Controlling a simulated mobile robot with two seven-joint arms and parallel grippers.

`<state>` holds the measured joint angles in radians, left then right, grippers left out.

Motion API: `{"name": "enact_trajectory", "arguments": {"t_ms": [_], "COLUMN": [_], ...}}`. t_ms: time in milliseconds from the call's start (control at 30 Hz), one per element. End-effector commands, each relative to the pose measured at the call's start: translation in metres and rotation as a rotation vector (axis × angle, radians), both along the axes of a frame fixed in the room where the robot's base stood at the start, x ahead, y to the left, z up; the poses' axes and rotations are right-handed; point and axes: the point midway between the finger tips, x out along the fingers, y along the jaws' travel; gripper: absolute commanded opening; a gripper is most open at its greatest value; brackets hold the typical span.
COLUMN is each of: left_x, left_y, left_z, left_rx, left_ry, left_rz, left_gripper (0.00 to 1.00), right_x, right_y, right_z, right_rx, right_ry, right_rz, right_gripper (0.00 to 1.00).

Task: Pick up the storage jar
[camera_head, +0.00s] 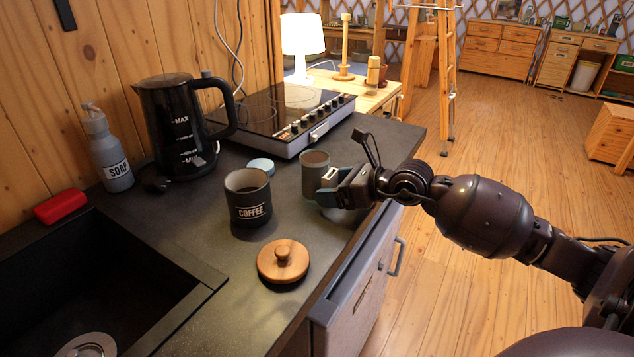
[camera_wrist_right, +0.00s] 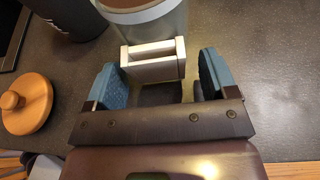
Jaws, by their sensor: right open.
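The dark grey storage jar (camera_head: 249,200), lettered COFFEE, stands upright and open on the counter. Its wooden lid with a knob (camera_head: 283,261) lies on the counter in front of it. A grey mug (camera_head: 314,172) stands to the right and slightly behind the jar. My right gripper (camera_head: 332,186) is at the mug. In the right wrist view its open blue fingers (camera_wrist_right: 160,78) lie either side of the mug's pale square handle (camera_wrist_right: 153,61), with gaps showing. The jar shows partly at the top left there (camera_wrist_right: 72,15). My left gripper is not in view.
A black kettle (camera_head: 180,130), a soap bottle (camera_head: 108,150) and a red object (camera_head: 61,206) stand along the wall. A sink (camera_head: 95,285) is at front left. A hob (camera_head: 285,115) and a small blue-topped item (camera_head: 262,166) are behind the jar. The counter's edge is close on the right.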

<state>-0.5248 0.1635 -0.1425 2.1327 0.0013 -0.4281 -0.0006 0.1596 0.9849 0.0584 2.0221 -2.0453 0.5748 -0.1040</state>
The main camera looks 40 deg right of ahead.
Motion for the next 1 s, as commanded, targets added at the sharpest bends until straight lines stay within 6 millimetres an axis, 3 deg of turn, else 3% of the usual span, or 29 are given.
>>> {"name": "enact_trajectory", "arguments": {"t_ms": [267,667,1000], "left_x": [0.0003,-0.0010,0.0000], "left_y": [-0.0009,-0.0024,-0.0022], "left_z": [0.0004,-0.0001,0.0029], "left_rx": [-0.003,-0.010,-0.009], "left_ry": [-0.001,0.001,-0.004], "left_rz": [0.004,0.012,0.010], "left_gripper": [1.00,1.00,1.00], "right_x": [0.0019,0.0017,0.0019], "right_y": [0.0009,0.0009,0.0010], "right_z": [-0.0001,-0.0001,0.0083], "right_rx": [0.000,0.000,0.001], "right_ry": [-0.001,-0.001,-0.005], "right_rz": [0.000,0.000,0.001], "right_gripper": [0.79,0.20,0.20]}}
